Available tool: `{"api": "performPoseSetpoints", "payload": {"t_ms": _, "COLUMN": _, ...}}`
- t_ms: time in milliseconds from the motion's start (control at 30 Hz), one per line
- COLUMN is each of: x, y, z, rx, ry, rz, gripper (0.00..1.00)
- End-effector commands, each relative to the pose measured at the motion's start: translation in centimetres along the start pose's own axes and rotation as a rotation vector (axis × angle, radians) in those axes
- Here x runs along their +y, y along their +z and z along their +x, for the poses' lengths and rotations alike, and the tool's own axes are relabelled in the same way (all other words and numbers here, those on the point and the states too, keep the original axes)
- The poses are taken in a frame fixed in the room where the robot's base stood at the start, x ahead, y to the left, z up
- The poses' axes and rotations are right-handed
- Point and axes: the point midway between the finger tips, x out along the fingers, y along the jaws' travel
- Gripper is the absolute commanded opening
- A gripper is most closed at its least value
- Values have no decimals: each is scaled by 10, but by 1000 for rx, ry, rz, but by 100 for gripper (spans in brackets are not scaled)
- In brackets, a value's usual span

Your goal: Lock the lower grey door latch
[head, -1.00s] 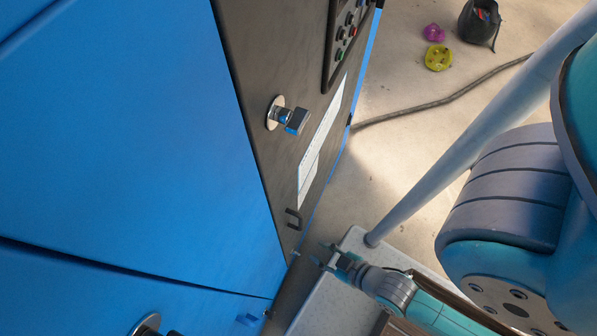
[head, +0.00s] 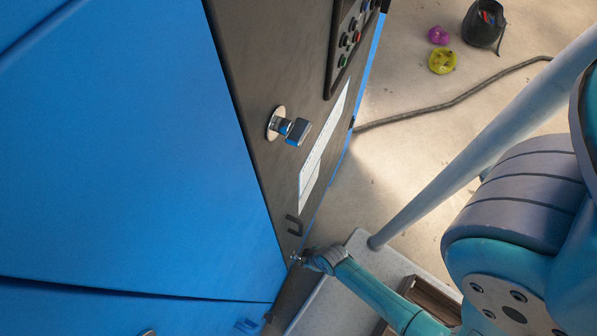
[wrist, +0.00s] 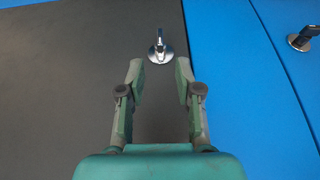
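The lower grey door latch (wrist: 160,52) is a shiny round plate with a small handle on the dark grey panel. In the wrist view it lies just beyond and between my fingertips, its handle pointing up the picture. My gripper (wrist: 159,70) is open and empty, one finger to each side below the plate. In the head view my gripper (head: 299,259) is close against the lower part of the grey door (head: 265,75), and the latch there is too small and covered to make out clearly. An upper latch (head: 290,127) with a blocky handle sits higher on the same door.
A blue door (head: 130,150) lies left of the grey one; another latch (wrist: 301,40) shows on blue in the wrist view. A small dark pull handle (head: 294,225) is just above my gripper. A pale platform (head: 345,275) and brown crate (head: 430,300) stand below right.

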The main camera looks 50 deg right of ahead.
Motion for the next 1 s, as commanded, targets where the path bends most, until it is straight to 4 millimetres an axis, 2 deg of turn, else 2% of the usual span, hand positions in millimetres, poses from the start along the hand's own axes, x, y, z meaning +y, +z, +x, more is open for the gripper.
{"api": "performPoseSetpoints", "payload": {"t_ms": 200, "x": 0, "y": -1, "z": 37, "rx": 0, "ry": 0, "rz": -1, "gripper": 34}}
{"api": "performPoseSetpoints", "payload": {"t_ms": 400, "x": 0, "y": -1, "z": 60, "rx": 1, "ry": 0, "rz": -1, "gripper": 34}}
{"api": "performPoseSetpoints", "payload": {"t_ms": 600, "x": 0, "y": 0, "z": 71, "rx": 1, "ry": 0, "rz": 0, "gripper": 34}}
{"api": "performPoseSetpoints", "payload": {"t_ms": 900, "x": 0, "y": 0, "z": 72, "rx": 2, "ry": 1, "rz": 1, "gripper": 34}}
{"api": "performPoseSetpoints", "payload": {"t_ms": 933, "x": 0, "y": 0, "z": 72, "rx": 2, "ry": 1, "rz": 1, "gripper": 32}}
{"api": "performPoseSetpoints", "payload": {"t_ms": 1000, "x": 0, "y": 0, "z": 72, "rx": 2, "ry": 1, "rz": 1, "gripper": 14}}
